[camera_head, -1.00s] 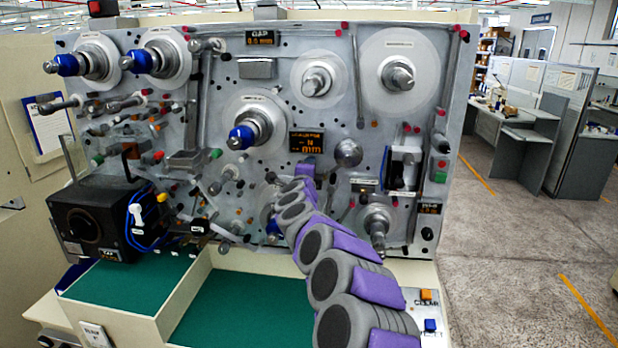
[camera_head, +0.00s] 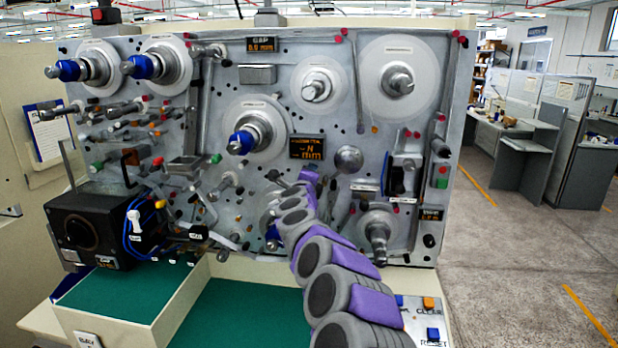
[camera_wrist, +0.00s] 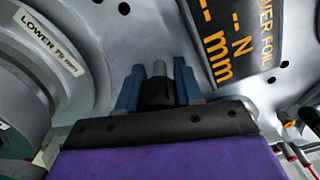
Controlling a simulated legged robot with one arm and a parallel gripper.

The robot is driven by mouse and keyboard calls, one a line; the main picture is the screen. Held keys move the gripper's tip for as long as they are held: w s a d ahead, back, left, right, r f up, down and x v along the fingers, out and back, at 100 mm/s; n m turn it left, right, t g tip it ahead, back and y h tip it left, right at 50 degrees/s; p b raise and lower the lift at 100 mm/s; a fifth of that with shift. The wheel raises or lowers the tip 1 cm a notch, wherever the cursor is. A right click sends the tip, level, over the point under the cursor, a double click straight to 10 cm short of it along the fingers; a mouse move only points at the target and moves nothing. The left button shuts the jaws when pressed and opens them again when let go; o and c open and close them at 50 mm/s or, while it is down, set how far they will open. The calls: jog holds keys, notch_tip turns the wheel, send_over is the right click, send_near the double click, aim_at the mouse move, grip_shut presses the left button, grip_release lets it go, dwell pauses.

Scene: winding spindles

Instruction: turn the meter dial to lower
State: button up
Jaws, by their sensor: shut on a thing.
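A small black dial (camera_wrist: 159,93) with a grey tip is between the two blue-grey fingers of my gripper (camera_wrist: 158,88) in the wrist view, and the fingers are shut on it. Any mark on the dial is hidden. The dark display (camera_wrist: 236,35), lettered for the lower foil, shows dashes beside N and mm, right of the gripper. The display also shows in the head view (camera_head: 307,147), just above the end of my arm. In that view my gripper (camera_head: 280,178) is small and partly hidden, against the grey panel. The dial cannot be made out there.
The large lower spindle disc (camera_wrist: 75,45) is close on the left in the wrist view. In the head view, a blue-tipped spindle (camera_head: 241,142) stands out left of the display, and a round metal knob (camera_head: 349,159) is to its right. Several pegs and rollers crowd the panel.

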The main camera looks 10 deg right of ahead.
jog(key=o, duration=0.7)
jog(key=shift+f, duration=0.4)
jog(key=o, duration=0.3)
jog(key=shift+r, duration=0.1)
jog(key=shift+o, duration=0.2)
jog(key=shift+r, duration=0.1)
jog(key=v, duration=1.7)
jog(key=shift+s+a, duration=0.1)
